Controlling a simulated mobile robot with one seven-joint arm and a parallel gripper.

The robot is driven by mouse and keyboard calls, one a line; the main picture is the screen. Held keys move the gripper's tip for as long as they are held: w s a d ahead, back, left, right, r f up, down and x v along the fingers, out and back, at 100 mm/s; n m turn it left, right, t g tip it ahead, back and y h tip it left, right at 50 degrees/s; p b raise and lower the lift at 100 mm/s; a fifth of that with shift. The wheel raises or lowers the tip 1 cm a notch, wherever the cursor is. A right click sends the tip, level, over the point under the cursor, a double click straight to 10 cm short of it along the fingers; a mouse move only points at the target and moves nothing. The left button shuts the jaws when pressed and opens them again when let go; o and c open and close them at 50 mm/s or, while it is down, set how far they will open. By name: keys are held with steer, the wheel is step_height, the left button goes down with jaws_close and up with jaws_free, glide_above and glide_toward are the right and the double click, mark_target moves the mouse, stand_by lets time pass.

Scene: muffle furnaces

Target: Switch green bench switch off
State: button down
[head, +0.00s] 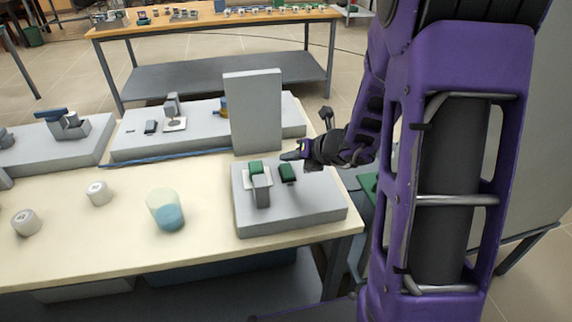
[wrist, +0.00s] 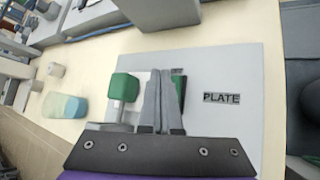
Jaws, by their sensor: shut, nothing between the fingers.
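A grey base plate (head: 290,219) on the bench bears two green parts. One is a green block on a grey lever (head: 257,181), over a white plate; it also shows in the wrist view (wrist: 124,87). The other is a small dark green switch (head: 287,174) to its right. My gripper (head: 286,156) is shut and empty, just behind and above the dark green switch in the head view. In the wrist view my shut fingers (wrist: 163,74) hide most of a dark green part (wrist: 178,73). I cannot tell whether they touch it.
A tall grey panel (head: 253,110) stands at the back of the base, close to my gripper. A "PLATE" label (wrist: 221,98) lies on the base. A cream and blue cylinder (head: 165,210) and white knobs (head: 98,193) stand to the left. The bench front is mostly clear.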

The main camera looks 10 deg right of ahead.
mark_target(290, 171)
steer(key=shift+f, duration=0.1)
stand_by(0.5)
steer(key=shift+w+f, duration=0.1)
steer(key=shift+f, duration=0.2)
steer(key=shift+f, duration=0.4)
stand_by(0.5)
steer(key=shift+r, duration=0.1)
steer(key=shift+r+p, duration=0.65)
steer(key=shift+r, duration=0.05)
steer(key=r+p, duration=0.3)
steer(key=s+r+p, duration=0.1)
steer(key=r, duration=0.1)
stand_by(0.4)
steer(key=shift+w, duration=0.1)
